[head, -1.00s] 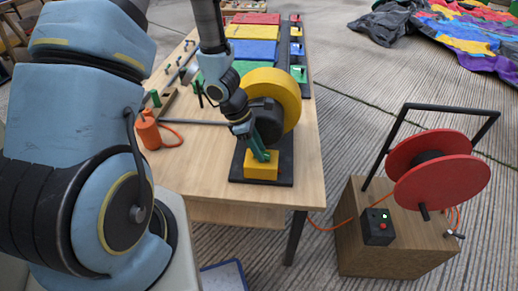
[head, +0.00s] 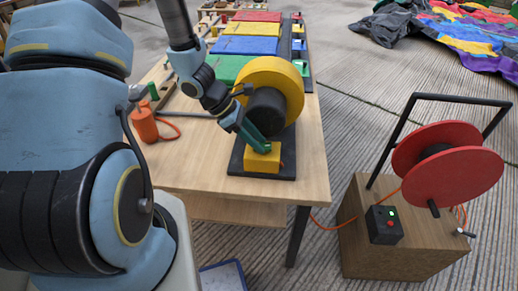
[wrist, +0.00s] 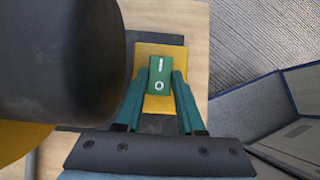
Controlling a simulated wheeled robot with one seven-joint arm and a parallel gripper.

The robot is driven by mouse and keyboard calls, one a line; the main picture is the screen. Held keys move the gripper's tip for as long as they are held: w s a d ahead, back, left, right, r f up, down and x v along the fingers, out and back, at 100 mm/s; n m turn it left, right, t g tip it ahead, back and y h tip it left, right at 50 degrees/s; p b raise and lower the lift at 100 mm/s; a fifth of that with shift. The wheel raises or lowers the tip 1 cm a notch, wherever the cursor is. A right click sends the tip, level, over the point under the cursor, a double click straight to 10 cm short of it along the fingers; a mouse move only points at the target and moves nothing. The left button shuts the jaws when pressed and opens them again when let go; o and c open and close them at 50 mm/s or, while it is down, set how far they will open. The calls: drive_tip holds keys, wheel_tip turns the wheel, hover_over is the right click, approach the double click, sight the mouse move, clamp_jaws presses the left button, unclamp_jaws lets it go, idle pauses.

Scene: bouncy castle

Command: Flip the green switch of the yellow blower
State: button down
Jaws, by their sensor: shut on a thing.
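The yellow blower (head: 266,78) stands on a black base near the front right of the wooden table, with a dark round motor on its front. Its yellow switch box (head: 262,159) sits on the base in front. The green switch (wrist: 160,77) on the box top carries a white line and circle in the wrist view. My gripper (wrist: 160,86) comes from above, its green fingers on both sides of the switch and shut on it. In the head view my gripper (head: 261,146) is at the box top and hides the switch. Which way the switch is tilted I cannot tell.
The blower's dark motor (wrist: 62,60) is close on the left in the wrist view. An orange bottle (head: 144,122) stands left on the table. Coloured panels (head: 247,46) lie behind. A red cable reel (head: 448,170) stands on a wooden box to the right.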

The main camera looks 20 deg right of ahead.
drive_tip(key=shift+a+f+h+b, duration=0.1)
drive_tip(key=shift+h+b, duration=0.2)
drive_tip(key=shift+h, duration=0.2)
drive_tip(key=c, duration=0.5)
unclamp_jaws()
drive_tip(key=v, duration=1.1)
drive_tip(key=shift+w+f+p, duration=0.1)
drive_tip(key=shift+w+p, duration=0.15)
drive_tip(key=shift+p, duration=0.1)
